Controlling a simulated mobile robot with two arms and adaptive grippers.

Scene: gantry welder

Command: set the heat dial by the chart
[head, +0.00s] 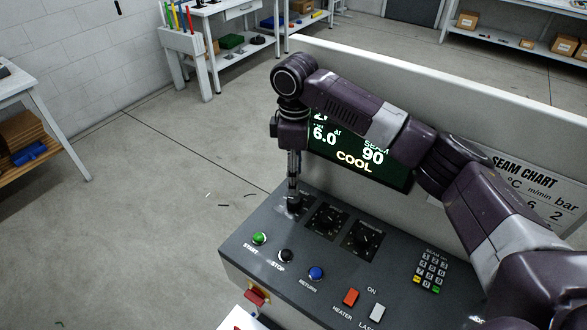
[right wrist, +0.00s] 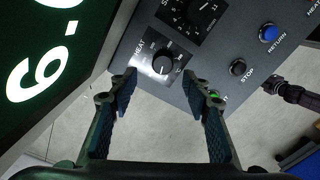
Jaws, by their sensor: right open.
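In the head view my right gripper (head: 293,203) points down over the panel's far left corner and hides this dial. The seam chart (head: 530,182) is on the upright panel at the right, partly covered by my right arm. The lit display (head: 352,160) reads "COOL", "SEAM 90" and "6.0". My left gripper is not seen.
The dark control panel (head: 385,290) carries two other dials, the nearer one (head: 362,240) at right, plus START (head: 260,238), STOP (head: 286,256) and RETURN (head: 316,273) buttons, a keypad (head: 432,270) and switches. A dark part (right wrist: 290,92) shows beyond the panel's edge. Open floor lies left.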

